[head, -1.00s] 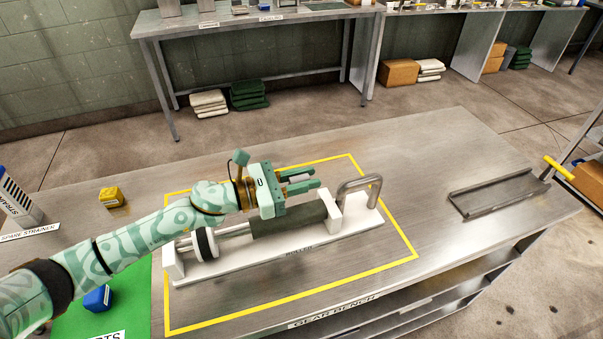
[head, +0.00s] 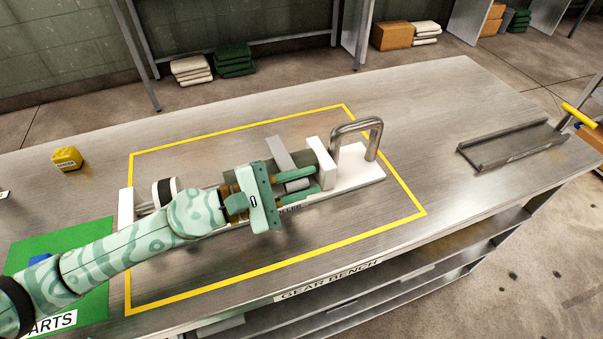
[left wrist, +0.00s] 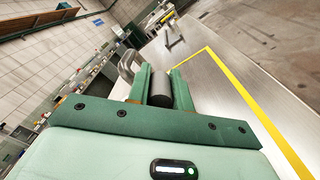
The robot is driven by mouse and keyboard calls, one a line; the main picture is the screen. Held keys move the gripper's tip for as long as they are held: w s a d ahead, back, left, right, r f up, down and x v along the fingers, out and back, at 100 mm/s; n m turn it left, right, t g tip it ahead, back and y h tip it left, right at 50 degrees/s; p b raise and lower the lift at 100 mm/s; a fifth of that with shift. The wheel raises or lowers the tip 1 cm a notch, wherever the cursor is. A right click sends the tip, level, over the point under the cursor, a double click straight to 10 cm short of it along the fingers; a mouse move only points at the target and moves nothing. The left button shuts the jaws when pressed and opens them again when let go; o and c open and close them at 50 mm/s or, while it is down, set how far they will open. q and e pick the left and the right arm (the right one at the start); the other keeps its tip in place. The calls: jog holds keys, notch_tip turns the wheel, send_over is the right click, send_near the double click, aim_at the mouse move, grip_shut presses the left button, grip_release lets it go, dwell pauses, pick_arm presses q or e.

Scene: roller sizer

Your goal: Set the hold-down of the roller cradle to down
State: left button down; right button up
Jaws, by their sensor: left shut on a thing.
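The roller cradle has a white base (head: 360,172) on the bench, inside a yellow outline. A dark roller (head: 303,158) lies along it, partly hidden by my left gripper. The hold-down appears as a flat grey bar (head: 279,151), low and slanting across the roller from its far side towards my gripper. My left gripper (head: 314,181) is low over the cradle's near side, shut on what looks like the hold-down's grip. In the left wrist view a dark cylinder (left wrist: 160,90) sits between the fingers (left wrist: 161,73). The hold-down's near end is hidden. My right gripper is not in view.
A bent metal tube handle (head: 358,125) stands at the cradle's right end, close beyond the fingertips. A yellow block (head: 67,158) and a green mat (head: 92,243) lie to the left. A grey tray (head: 512,145) lies at the right. Bench space between is clear.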

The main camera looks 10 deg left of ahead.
pick_arm(q)
jog(key=shift+f+b, duration=0.45)
jog(key=shift+f, duration=0.45)
jog(key=c, duration=1.3)
grip_release()
jog(key=shift+o, duration=0.2)
